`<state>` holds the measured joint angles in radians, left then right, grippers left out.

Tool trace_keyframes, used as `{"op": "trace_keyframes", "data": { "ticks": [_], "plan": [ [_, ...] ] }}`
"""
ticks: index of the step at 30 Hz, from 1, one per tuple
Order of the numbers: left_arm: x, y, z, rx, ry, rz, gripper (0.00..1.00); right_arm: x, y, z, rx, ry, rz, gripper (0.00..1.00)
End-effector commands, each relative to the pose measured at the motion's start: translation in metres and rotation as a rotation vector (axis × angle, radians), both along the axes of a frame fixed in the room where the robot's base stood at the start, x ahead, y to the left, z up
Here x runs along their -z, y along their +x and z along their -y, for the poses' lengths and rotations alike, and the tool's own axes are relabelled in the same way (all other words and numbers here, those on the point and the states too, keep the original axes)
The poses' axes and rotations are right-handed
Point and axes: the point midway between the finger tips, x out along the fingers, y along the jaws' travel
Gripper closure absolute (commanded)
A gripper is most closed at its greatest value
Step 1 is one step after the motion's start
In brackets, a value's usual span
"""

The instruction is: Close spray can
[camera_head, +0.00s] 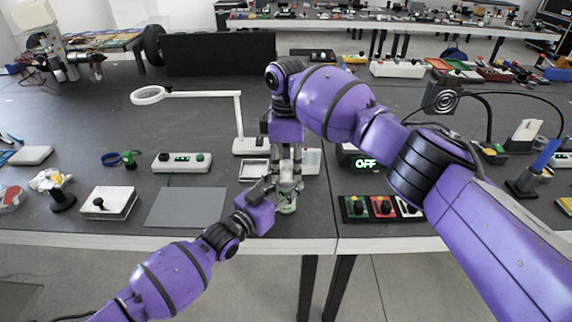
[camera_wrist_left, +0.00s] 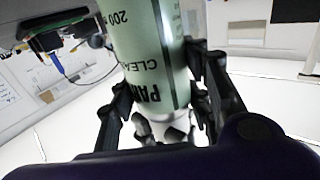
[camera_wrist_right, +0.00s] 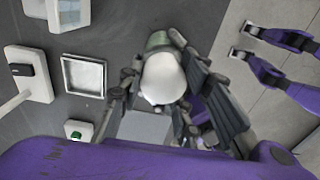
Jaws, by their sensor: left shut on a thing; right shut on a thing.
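The pale green spray can (camera_head: 287,207) is at the table's front edge, mostly hidden by my grippers. In the left wrist view its printed body (camera_wrist_left: 150,45) is between the fingers of my left gripper (camera_wrist_left: 160,95), which is shut on it. My right gripper (camera_head: 288,172) comes down from above the can. In the right wrist view a white rounded cap (camera_wrist_right: 163,80) is between its fingers, and the gripper is shut on it. Green of the can (camera_wrist_right: 157,42) shows behind the cap. Whether the cap is seated on the can, I cannot tell.
A grey mat (camera_head: 187,208) and a white box with a joystick (camera_head: 108,202) lie to the left. A magnifier lamp (camera_head: 239,118) and an "OFF" display (camera_head: 364,162) stand behind. A panel of coloured switches (camera_head: 381,208) is close on the right.

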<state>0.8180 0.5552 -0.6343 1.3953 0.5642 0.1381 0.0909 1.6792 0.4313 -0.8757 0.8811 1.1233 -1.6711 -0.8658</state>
Motion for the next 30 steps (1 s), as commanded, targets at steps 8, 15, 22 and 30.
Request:
{"op": "trace_keyframes", "data": {
  "ticks": [8, 15, 22, 30],
  "plan": [
    [-0.005, 0.001, 0.003, 0.004, -0.008, 0.009, 1.00, 0.009, -0.004, 0.000, -0.002, -0.002, -0.011, 0.81],
    [-0.006, 0.001, 0.003, 0.004, -0.009, 0.010, 1.00, 0.013, -0.004, -0.001, -0.002, -0.001, -0.006, 0.81],
    [-0.006, 0.001, 0.004, 0.005, -0.009, 0.012, 1.00, 0.017, -0.005, -0.001, -0.002, -0.001, -0.002, 0.81],
    [-0.006, 0.000, 0.004, 0.006, -0.006, 0.014, 1.00, 0.019, -0.005, -0.002, -0.001, 0.000, -0.001, 0.81]
  ]
}}
